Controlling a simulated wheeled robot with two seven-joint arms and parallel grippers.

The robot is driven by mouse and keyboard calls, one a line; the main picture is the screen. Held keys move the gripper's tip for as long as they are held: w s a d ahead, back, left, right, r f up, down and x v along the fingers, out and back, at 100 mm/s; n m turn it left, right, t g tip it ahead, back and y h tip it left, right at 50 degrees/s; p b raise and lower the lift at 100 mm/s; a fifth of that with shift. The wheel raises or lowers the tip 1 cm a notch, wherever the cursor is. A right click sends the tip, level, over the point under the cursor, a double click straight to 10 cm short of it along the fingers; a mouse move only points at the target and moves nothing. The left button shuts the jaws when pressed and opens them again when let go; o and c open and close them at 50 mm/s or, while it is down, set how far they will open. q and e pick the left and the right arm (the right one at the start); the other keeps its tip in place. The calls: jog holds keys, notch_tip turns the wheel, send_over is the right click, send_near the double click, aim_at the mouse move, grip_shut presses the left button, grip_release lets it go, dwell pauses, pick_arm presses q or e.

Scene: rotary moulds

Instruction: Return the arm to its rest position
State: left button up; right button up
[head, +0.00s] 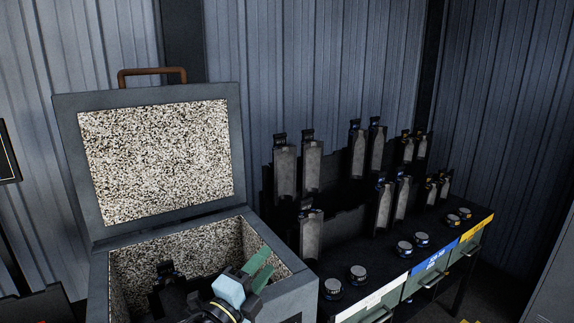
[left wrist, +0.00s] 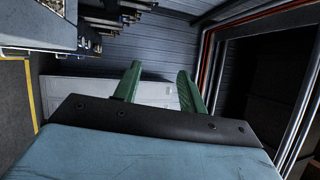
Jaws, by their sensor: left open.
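My left gripper (head: 262,268) shows at the bottom of the head view, over the right part of the open box (head: 287,262). Its two green fingers are spread apart. The left wrist view also shows my left gripper (left wrist: 158,85) open, with nothing between the fingers. A pale cabinet front lies behind them. My arm below the gripper is mostly cut off by the frame edge. My right gripper is in neither view.
The box has a raised lid (head: 150,215) and speckled lining. A dark mould part (head: 167,272) stands inside. To the right, a black rack (head: 335,232) holds several grey moulds, with round capped pieces on its front ledge. A corrugated wall (head: 330,70) closes the back.

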pick_arm(q)
jog(key=s+a+f+n+g+y, duration=0.4)
jog(key=s+a+f+n+y, duration=0.75)
jog(key=n, duration=0.45)
jog(key=s+a+f+n+g, duration=0.3)
jog(key=s+f+g, duration=0.15)
jog(key=s, duration=0.55)
jog(key=s+a+f+n+g, duration=0.3)
jog(key=s+g, duration=0.2)
jog(key=s, duration=0.5)
notch_tip(320, 180, down, 26)
jog(key=s+g+b, duration=0.1)
jog(key=s+g, duration=0.1)
jog(key=s, duration=0.1)
jog(key=s+a+f+b, duration=0.1)
jog(key=s+a+f, duration=0.1)
jog(key=s+f, duration=1.4)
jog(key=shift+s+a+g+h, duration=0.2)
jog(key=shift+s+g+h, duration=0.05)
jog(key=shift+g+h, duration=0.1)
